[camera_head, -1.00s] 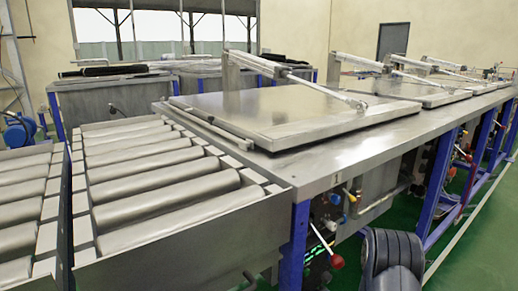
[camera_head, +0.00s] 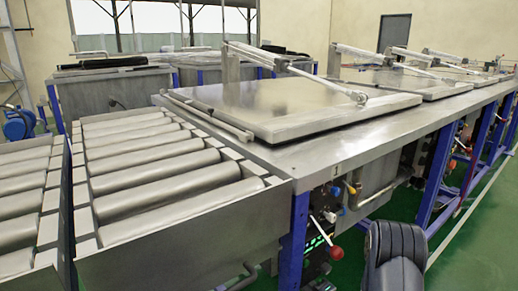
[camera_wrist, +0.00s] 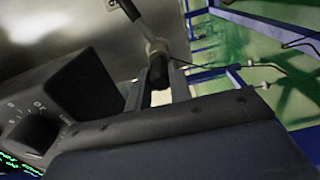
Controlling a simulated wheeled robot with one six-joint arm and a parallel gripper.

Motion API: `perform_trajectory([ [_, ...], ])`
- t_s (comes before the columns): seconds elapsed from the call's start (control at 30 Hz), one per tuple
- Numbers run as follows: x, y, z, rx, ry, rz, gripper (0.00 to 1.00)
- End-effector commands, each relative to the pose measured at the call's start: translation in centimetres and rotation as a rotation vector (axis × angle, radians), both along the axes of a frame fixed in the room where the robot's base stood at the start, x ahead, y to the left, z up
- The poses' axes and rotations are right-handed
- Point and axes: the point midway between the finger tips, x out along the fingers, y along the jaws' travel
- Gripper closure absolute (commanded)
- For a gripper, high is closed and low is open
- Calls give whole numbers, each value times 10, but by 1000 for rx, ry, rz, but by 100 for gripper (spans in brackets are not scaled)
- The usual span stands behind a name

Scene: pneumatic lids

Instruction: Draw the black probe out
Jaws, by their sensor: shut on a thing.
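In the wrist view my gripper (camera_wrist: 157,80) is shut on the black probe (camera_wrist: 160,76), a short dark piece between its two grey fingers. A thin dark cable shows to the right of the fingers. The probe's far end lies close to a pale round fitting, and I cannot tell whether it is still seated in something. A black control box with a dial (camera_wrist: 36,132) fills the left of the wrist view. In the head view the gripper and the probe are not distinguishable; a dark rounded part of my arm shows at the lower right.
A steel bench (camera_head: 300,160) carries a lid (camera_head: 290,108) with a pneumatic cylinder; more lids stand behind. Rollers (camera_head: 165,165) lie to the left. Valves with coloured knobs (camera_head: 337,252) and blue legs (camera_head: 298,240) line the bench front. Green floor shows at the right.

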Motion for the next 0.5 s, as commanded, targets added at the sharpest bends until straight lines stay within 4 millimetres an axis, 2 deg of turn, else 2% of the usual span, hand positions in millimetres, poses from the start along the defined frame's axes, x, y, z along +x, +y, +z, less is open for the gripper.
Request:
perform_trajectory([
  [0.5,-13,-9,0,2,1,-1,100],
])
